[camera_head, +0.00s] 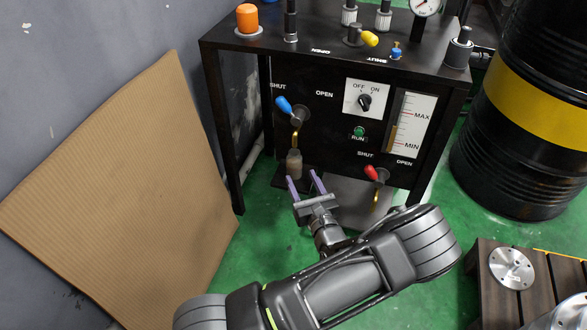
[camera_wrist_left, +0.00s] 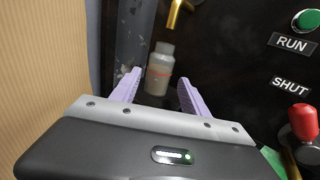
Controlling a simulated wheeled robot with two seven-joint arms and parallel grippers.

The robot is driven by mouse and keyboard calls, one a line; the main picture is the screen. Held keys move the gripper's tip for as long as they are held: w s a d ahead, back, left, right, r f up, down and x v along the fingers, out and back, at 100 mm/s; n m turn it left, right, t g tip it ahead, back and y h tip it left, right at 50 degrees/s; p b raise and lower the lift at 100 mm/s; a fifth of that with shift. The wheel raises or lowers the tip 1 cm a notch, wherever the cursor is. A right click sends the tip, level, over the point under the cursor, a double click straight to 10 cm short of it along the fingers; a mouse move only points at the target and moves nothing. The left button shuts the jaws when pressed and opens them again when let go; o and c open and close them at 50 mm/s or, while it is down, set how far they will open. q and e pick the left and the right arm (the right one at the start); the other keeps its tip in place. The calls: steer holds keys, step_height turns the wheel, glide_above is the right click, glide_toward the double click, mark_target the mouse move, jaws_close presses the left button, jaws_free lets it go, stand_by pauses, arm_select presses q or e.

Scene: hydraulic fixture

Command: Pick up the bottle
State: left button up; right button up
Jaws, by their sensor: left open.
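The bottle (camera_head: 294,163) is small, greyish and translucent, and stands upright under a brass spout at the lower left of the black fixture. The fingers show on both sides in the left wrist view (camera_wrist_left: 160,78). Contact with the bottle cannot be made out. My right gripper is not in view.
The black fixture (camera_head: 330,100) has a blue-handled valve (camera_head: 286,105) above the bottle and a red-handled valve (camera_head: 373,173) to the right. A cardboard sheet (camera_head: 130,190) leans at the left. A black-and-yellow barrel (camera_head: 520,170) and a wooden pallet (camera_head: 495,300) stand at the right.

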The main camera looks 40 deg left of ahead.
mark_target(297, 169)
arm_select(q)
steer(key=shift+a, duration=0.1)
steer(key=shift+b+x, duration=0.4)
steer(key=shift+x, duration=0.45)
steer(key=shift+w+a, duration=0.25)
steer(key=shift+a, duration=0.1)
steer(key=shift+w+a+f+b, duration=0.1)
steer(key=shift+w+a+b, duration=0.15)
steer(key=shift+b, duration=0.1)
steer(key=b+x, duration=0.2)
steer(key=x, duration=0.1)
steer(key=shift+w+a, duration=0.15)
steer(key=shift+a, duration=0.05)
steer(key=shift+w+a, duration=0.3)
steer(key=shift+a, duration=0.1)
steer(key=shift+c, duration=0.3)
